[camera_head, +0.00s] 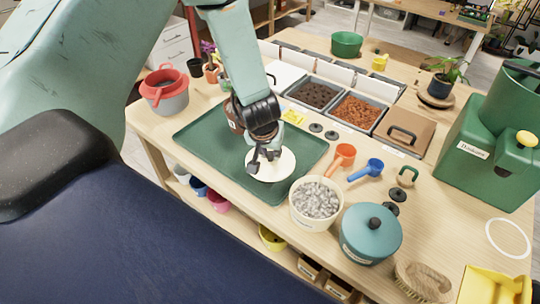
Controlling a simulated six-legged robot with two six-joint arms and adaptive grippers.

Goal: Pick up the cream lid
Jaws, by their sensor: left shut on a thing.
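The cream lid (283,169) is a round pale disc over the front right part of the green tray (205,146). My left gripper (262,163) comes down from above and is shut on the lid at its upper left part. The fingers hide the place where they grip it. I cannot tell whether the lid still touches the tray or hangs just above it. My right gripper is not in view.
A cream pot of grey pebbles (316,201) and a teal lidded pot (369,236) stand close to the right. An orange scoop (343,155) and a blue scoop (368,168) lie behind them. A terracotta pot (233,117) stands on the tray behind my gripper.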

